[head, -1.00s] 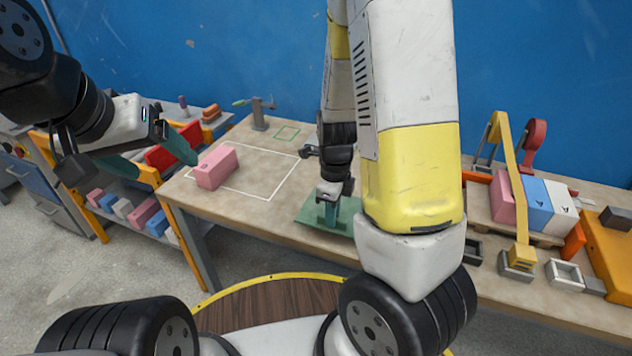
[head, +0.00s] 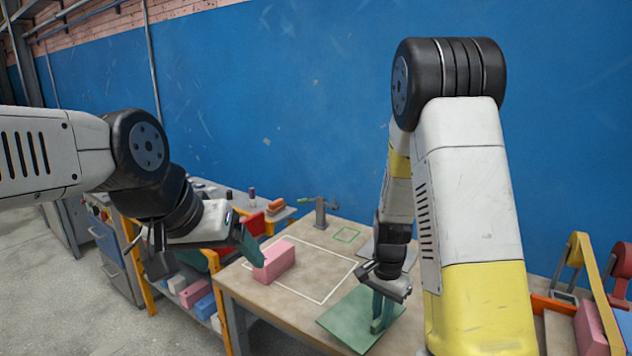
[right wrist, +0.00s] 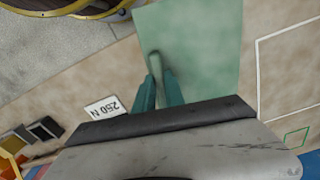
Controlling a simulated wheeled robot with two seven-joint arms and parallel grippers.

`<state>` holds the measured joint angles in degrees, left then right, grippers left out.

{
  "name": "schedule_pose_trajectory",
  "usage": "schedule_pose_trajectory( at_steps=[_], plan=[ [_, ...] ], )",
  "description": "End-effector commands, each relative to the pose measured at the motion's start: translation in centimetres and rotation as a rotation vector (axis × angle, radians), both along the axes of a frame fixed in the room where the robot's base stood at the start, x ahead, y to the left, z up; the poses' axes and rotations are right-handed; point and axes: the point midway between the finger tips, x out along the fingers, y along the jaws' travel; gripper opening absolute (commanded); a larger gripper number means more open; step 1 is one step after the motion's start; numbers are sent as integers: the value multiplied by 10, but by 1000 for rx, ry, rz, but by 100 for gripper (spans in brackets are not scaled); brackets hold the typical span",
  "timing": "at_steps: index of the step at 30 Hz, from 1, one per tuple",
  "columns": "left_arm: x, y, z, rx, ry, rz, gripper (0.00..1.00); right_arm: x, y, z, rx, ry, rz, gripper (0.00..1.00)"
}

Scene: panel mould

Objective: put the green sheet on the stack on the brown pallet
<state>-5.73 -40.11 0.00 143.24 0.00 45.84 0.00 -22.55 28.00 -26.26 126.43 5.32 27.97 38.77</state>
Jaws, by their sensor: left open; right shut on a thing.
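The green sheet (head: 345,318) is a flat square at the front of the table in the head view. It also fills the upper middle of the right wrist view (right wrist: 205,40). My right gripper (head: 381,322) is shut on an upright grip on the sheet; I cannot tell whether the sheet touches the table. My left gripper (head: 254,248) is open, with its green fingers close to a pink block (head: 275,260); I cannot tell whether they touch. At the right edge, a brown surface (head: 560,335), perhaps the pallet, shows beside another pink block (head: 590,330), partly hidden by my arm.
The table (head: 300,300) has a white outline and a small green outline. A small vice (head: 320,210) stands at the back, and a grey plate shows behind my right gripper. A shelf with coloured blocks (head: 195,292) stands left.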

Motion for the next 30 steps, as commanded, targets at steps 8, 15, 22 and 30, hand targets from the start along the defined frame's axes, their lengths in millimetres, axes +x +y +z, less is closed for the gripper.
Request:
schedule_pose_trajectory(
  at_steps=[8,15,22,30],
  plan=[
    [0,0,0,0,0,0,80,27,4,-1,3,2,531,0],
    [0,0,0,0,0,0,80,37,5,-1,5,2,752,0],
    [0,0,0,0,0,0,80,38,6,-1,5,2,779,0],
    [0,0,0,0,0,0,80,30,4,0,5,3,754,0]
  ],
)
